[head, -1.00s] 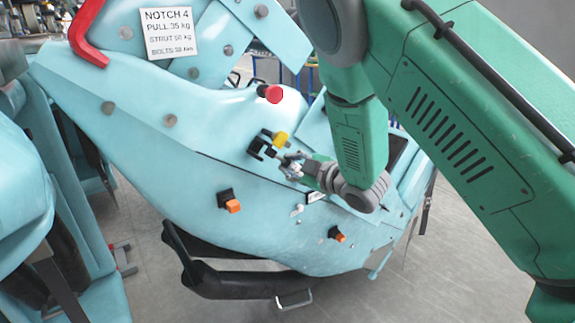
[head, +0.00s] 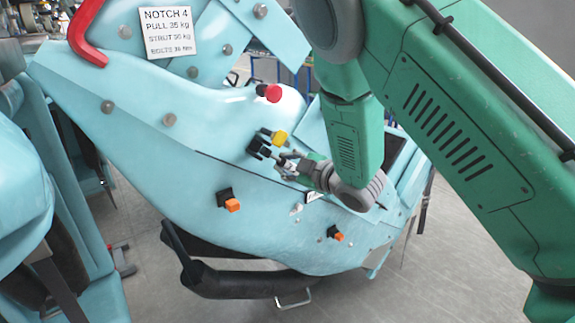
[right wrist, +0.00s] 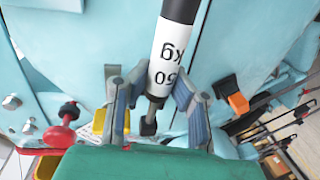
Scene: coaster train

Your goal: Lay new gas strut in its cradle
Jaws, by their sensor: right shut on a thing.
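The gas strut (right wrist: 172,45) shows in the right wrist view as a black tube with a white band, printed "50 kg" upside down, and a thin rod at its near end. My right gripper (right wrist: 151,88) is shut on it near that end. In the head view my right gripper (head: 284,163) is over the pale blue car body, beside a black bracket with a yellow piece (head: 268,142); the strut is not clear there. Black mounts with orange pieces (head: 229,200) sit lower on the body. I cannot tell which part is the cradle. My left gripper is out of view.
A red knob (head: 271,93) stands out above the gripper. A red curved handle (head: 85,38) and a "NOTCH 4" sign (head: 170,33) are at the upper left. A black padded bar (head: 245,284) runs below. Grey floor is open at the lower right.

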